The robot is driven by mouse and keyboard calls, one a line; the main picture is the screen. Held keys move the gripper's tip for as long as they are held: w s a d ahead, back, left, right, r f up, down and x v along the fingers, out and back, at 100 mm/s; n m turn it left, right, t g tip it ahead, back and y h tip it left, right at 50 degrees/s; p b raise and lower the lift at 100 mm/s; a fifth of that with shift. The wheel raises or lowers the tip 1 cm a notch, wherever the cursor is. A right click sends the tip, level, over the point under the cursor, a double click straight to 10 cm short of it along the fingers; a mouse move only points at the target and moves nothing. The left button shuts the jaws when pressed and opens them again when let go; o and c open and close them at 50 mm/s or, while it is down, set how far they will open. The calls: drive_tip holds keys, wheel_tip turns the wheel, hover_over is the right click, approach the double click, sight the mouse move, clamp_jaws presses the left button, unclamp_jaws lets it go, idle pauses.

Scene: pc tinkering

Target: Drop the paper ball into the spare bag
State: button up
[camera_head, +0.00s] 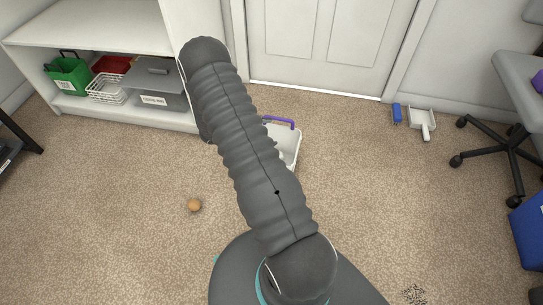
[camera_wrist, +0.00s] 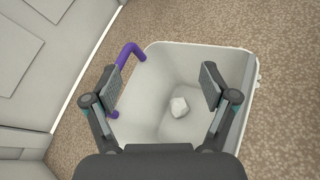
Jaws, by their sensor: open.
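A white crumpled paper ball (camera_wrist: 180,107) lies inside a white bin (camera_wrist: 147,72) with a purple handle (camera_wrist: 127,58). My gripper (camera_wrist: 160,90) is over the bin, open and empty, with one finger on each side of the ball in the wrist view and apart from it. In the head view my arm hides the gripper and part of the bin (camera_head: 291,142). A green bag-like container (camera_head: 68,75) with dark handles and a white label stands on the low shelf at the left. Its label is too small to read, so I cannot tell if it is the spare bag.
A red container (camera_head: 112,65), a white wire basket (camera_head: 105,88) and a grey lidded box (camera_head: 157,82) share the shelf. A dustpan (camera_head: 422,122) and office chair (camera_head: 512,130) are at the right. The carpet at left front is clear.

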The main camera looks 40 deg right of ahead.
drive_tip(key=v, duration=0.9)
drive_tip(key=s+a+m+g+y, duration=0.2)
drive_tip(key=s+a+m+y, duration=0.1)
drive_tip(key=s+a+y, duration=0.4)
drive_tip(key=s+a+r+m+t+y+p, duration=0.1)
drive_tip(key=s+a+r+m+t+y, duration=0.1)
drive_tip(key=r, duration=0.8)
drive_tip(key=s+a+r+m+t+y+p, duration=0.1)
drive_tip(key=s+a+r+t, duration=0.3)
drive_tip(key=r, duration=0.7)
drive_tip(key=s+a+r+m+t+y+p, duration=0.1)
drive_tip(key=s+a+r+m+t+y, duration=0.1)
drive_tip(key=s+a+r, duration=0.5)
wheel_tip(320, 180, up, 4)
drive_tip(key=shift+s+f+m+t+y, duration=0.1)
drive_tip(key=shift+s+m+t+y, duration=0.4)
drive_tip(key=shift+s+m, duration=0.45)
drive_tip(key=s+r+t, duration=0.1)
drive_tip(key=r, duration=0.1)
drive_tip(key=s+r+t, duration=0.1)
drive_tip(key=r, duration=0.1)
drive_tip(key=s+r+p, duration=0.1)
drive_tip(key=r, duration=0.2)
drive_tip(key=shift+a+t, duration=0.2)
drive_tip(key=shift+t, duration=0.2)
drive_tip(key=shift+c, duration=0.2)
